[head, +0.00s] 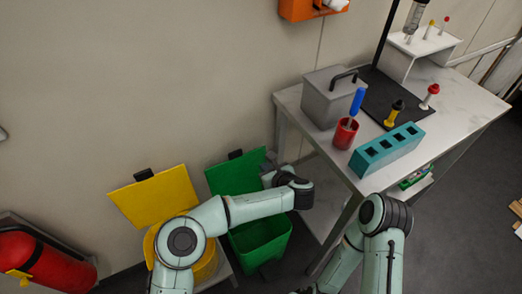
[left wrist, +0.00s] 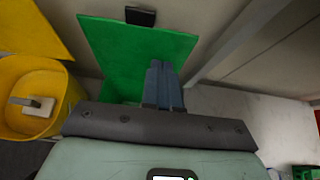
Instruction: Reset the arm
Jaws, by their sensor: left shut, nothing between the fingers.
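My left arm (head: 255,206) reaches in from the lower left of the head view and passes in front of the green bin. My left gripper (left wrist: 161,68) shows in the left wrist view with its two grey-blue fingers together and nothing between them. Behind them is the green bin's raised lid (left wrist: 125,50). In the head view the gripper is small and partly hidden by my wrist, left of the table. My right arm (head: 385,220) is bent at the lower middle of the head view, in front of the table; its gripper is out of the picture.
The green bin (head: 262,245) and yellow bin (head: 205,265) stand open by the wall. A fire extinguisher (head: 45,260) is at lower left. The marble-topped table (head: 455,110) holds a grey box (head: 325,100), red cup (head: 345,134) and teal rack (head: 386,152). Floor at right is mostly clear.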

